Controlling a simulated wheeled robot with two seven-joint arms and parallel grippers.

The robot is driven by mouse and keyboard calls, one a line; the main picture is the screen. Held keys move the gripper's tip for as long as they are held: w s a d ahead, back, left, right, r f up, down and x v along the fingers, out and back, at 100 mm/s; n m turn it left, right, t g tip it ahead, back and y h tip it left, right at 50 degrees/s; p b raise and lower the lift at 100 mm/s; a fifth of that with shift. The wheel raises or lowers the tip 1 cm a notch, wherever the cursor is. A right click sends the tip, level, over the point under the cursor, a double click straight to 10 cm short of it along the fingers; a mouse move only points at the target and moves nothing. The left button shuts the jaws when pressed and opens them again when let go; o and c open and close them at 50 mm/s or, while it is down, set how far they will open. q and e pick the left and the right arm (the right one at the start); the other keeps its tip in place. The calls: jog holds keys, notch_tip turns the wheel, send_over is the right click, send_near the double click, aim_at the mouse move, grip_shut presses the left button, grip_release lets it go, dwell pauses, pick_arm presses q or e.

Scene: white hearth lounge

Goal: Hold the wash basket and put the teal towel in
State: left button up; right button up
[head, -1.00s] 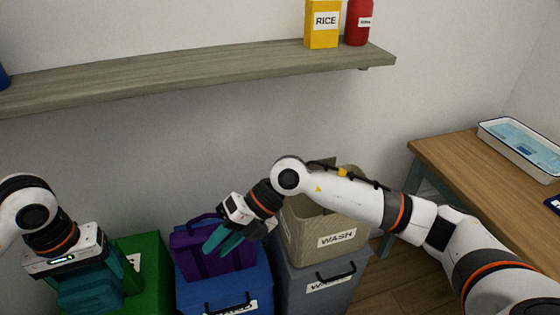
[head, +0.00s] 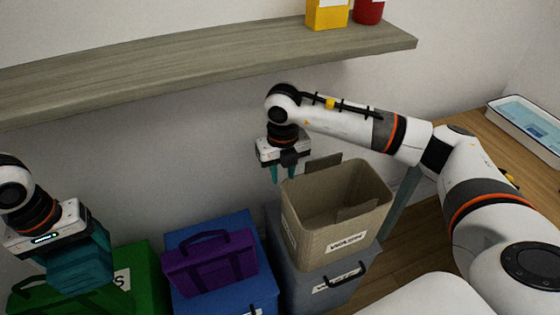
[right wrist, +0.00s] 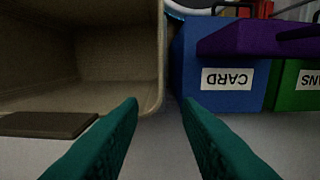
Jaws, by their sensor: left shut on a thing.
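My right gripper (head: 283,176) points down, open and empty, at the basket's back left corner. In the right wrist view its teal fingers stand apart, either side of the line of the basket's rim; I cannot tell whether they touch it. My left gripper (head: 68,240) is shut on the folded teal towel (head: 84,266), above the green bin at left, apart from the basket.
A purple bag (head: 210,264) lies on a blue bin (head: 222,300), between the towel and the basket. A green bin (head: 147,285) stands left and a grey bin (head: 335,288) under the basket. A wall shelf (head: 200,78) runs above; a wooden table (head: 480,135) is at right.

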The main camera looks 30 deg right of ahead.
aim_at(282, 197)
pick_arm(q)
jog(key=shift+w, duration=0.1)
pick_arm(e)
notch_tip(282, 197, down, 10)
jog(key=shift+f, duration=0.1)
grip_shut()
dwell(1.1)
grip_release()
